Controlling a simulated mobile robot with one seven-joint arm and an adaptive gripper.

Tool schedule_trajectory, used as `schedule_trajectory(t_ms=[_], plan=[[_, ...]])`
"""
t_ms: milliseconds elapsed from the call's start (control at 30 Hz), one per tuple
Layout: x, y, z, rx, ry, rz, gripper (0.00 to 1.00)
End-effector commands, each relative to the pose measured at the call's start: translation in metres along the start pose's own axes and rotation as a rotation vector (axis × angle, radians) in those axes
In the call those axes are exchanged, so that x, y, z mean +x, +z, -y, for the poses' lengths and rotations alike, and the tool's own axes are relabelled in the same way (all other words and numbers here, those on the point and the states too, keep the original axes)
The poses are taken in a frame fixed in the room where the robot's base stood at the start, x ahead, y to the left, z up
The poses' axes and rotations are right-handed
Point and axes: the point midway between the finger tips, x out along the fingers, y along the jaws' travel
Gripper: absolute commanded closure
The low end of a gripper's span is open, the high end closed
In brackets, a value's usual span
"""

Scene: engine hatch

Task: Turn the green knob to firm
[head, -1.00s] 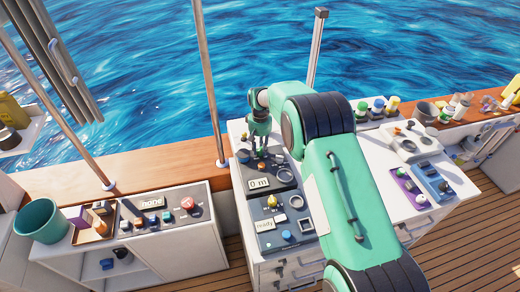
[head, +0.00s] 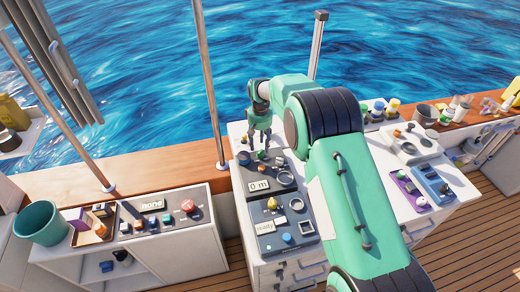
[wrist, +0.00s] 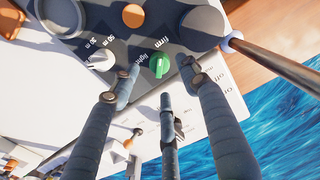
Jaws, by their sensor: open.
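The green knob (wrist: 160,65) sits on a dark panel (wrist: 97,22) in the wrist view, between the printed words "light" and "firm". Its exact pointing is hard to read. My gripper (wrist: 163,84) is open, with its fingers spread around the knob's position in the picture and nothing held between them. In the head view my gripper (head: 259,142) hangs over the back of the dark panel (head: 247,172), apart from it. The knob is small there, just below the fingertips.
A white knob (wrist: 101,60) with "30 m" and "50 m" marks and an orange button (wrist: 132,15) share the panel. A second panel (head: 270,240) lies in front. A metal pole (wrist: 280,60) stands close by in the wrist view.

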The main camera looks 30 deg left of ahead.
Motion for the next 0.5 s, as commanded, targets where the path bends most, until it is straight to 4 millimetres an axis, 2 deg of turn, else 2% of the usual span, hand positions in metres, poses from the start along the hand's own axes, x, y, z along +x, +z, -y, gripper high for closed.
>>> schedule_trajectory(t_ms=[33,300,500], plan=[[-0.011,-0.001,0.0,0.0,0.0,-0.004,0.55],[-0.052,-0.001,0.0,0.0,0.0,-0.002,0.55],[-0.068,0.0,0.0,0.0,0.0,0.0,0.55]])
